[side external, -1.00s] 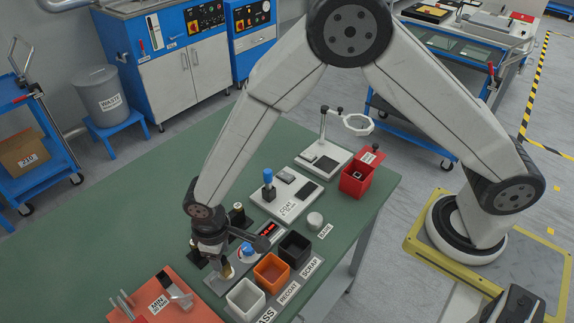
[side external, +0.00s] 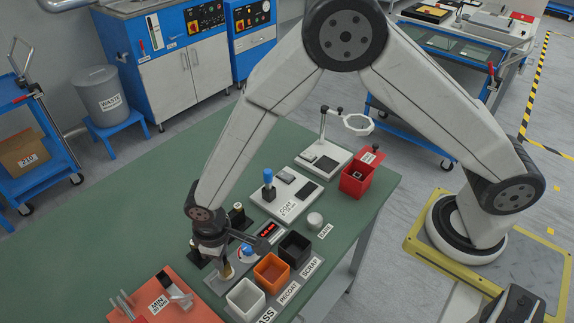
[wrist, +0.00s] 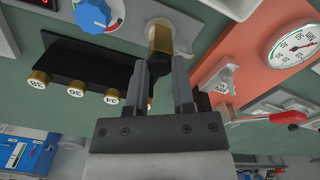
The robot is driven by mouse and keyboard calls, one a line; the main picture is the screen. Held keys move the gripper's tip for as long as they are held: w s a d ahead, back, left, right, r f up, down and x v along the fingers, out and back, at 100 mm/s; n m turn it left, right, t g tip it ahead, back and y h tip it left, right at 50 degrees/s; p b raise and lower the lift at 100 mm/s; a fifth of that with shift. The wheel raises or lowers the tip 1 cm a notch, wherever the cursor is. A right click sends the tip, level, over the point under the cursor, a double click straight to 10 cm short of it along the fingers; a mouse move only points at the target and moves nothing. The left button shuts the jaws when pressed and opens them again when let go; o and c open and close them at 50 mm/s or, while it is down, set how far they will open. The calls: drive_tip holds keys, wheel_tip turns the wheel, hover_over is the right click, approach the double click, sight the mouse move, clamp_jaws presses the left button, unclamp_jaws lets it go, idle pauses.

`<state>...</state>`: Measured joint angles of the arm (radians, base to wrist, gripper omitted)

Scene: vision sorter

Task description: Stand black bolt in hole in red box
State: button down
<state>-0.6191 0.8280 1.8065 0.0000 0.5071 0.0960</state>
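My gripper (wrist: 161,62) points down over the grey plate at the work station, with its fingertips around or close beside a small brass-and-black piece (wrist: 160,40). The brass part also shows under the gripper in the side view (side external: 226,270). I cannot tell whether the fingers touch it, or whether it is the black bolt. I make out no other clear black bolt. The red box (side external: 352,188) stands at the table's right edge, well away from my gripper. A small pale-rimmed dark opening shows inside it.
White (side external: 243,302), orange (side external: 271,273) and black (side external: 296,251) bins stand close to my gripper. A black rack (wrist: 80,72) holds brass-capped pieces marked 38, 36 and 34. A coating device (side external: 283,205) and a ring stand (side external: 324,160) lie toward the red box. The table's left part is clear.

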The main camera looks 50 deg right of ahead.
drive_tip(key=shift+r, duration=0.2)
drive_tip(key=shift+r, duration=2.9)
drive_tip(key=w+d+r+m, duration=0.1)
drive_tip(key=d+m, duration=0.2)
drive_tip(key=d, duration=0.9)
drive_tip(key=w+d+r+m, duration=0.1)
drive_tip(key=w+d+m, duration=0.15)
drive_tip(key=d, duration=0.85)
drive_tip(key=s+d+r+m, duration=0.1)
drive_tip(key=s+d+m, duration=0.2)
drive_tip(key=s+d, duration=0.3)
drive_tip(key=s+d+r+m, duration=0.1)
drive_tip(key=s+d+m, duration=0.2)
drive_tip(key=d, duration=0.9)
drive_tip(key=shift+s+d, duration=0.4)
drive_tip(key=shift+s, duration=1)
